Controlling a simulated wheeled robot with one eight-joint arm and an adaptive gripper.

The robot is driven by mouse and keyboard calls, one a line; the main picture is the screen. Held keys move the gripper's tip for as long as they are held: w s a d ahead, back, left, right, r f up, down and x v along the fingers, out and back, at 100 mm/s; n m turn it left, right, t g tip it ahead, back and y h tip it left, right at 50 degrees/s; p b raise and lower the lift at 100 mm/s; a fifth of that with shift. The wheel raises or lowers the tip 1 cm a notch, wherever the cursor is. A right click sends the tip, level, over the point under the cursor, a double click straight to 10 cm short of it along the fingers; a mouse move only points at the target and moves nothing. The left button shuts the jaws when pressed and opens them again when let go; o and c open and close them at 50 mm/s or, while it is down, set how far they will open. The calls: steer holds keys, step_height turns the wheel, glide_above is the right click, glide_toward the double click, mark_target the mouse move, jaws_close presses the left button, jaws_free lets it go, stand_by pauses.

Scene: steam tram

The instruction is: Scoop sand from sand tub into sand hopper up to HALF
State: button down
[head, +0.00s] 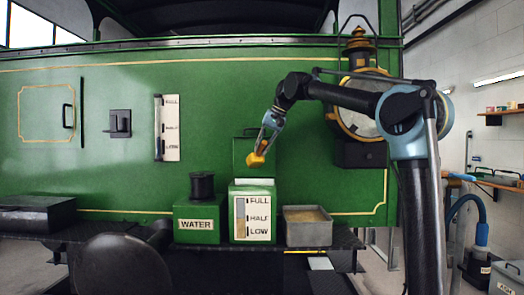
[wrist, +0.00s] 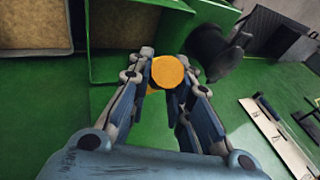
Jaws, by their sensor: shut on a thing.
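My gripper (head: 263,143) is shut on a yellow scoop (head: 257,158) and holds it in the air above the sand hopper (head: 267,208). In the wrist view the scoop (wrist: 168,73) sits between the fingers; its bowl and any load cannot be made out. The hopper is a green box with a FULL, HALF, LOW gauge (head: 240,217). Tan shows in the lower part of the gauge, near HALF; the exact level is hard to read. The hopper's open top (wrist: 143,25) shows tan inside. The grey sand tub (head: 309,232), holding sand, stands right of the hopper.
A green WATER box (head: 198,211) with a black cap stands left of the hopper. A green panel with a handle (head: 243,152) stands upright behind the hopper. The green tram wall (head: 100,110) rises behind, with another level plate (head: 171,128). Space above the tub looks clear.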

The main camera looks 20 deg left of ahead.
steer(key=shift+s+d+t+y, duration=0.5)
steer(key=shift+s+t+y, duration=0.15)
steer(key=shift+t+y, duration=0.05)
steer(key=shift+s+d+f+n+t+y, duration=0.3)
steer(key=shift+s+t+y, duration=0.1)
steer(key=shift+t+y, duration=0.25)
steer(key=shift+s+d+f+n+t+y, duration=0.2)
steer(key=shift+s+d+t+y, duration=0.15)
steer(key=shift+t+y, duration=0.3)
